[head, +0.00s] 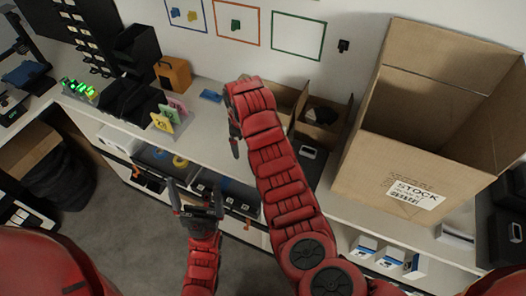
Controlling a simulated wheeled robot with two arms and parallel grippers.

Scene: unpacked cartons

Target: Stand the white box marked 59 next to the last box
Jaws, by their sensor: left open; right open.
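Several white boxes with blue parts stand side by side on the lower shelf at the bottom right; one is the left box (364,246), another the right box (413,266). I cannot read a 59 on any of them, so I cannot tell which is the marked one or which is the last. My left gripper (196,189) is open and empty, its fingers pointing up the picture in front of the counter's lower compartments. My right gripper (235,146) is open over the counter, fingers downward, partly hidden by its own arm. Both are well left of the white boxes.
A big open carton marked STOCK (410,165) takes up the counter's right side. A smaller open box (319,120) with dark contents is left of it. Coloured cards (170,118) and an orange box (174,74) stand further left. The grey floor (130,225) is clear.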

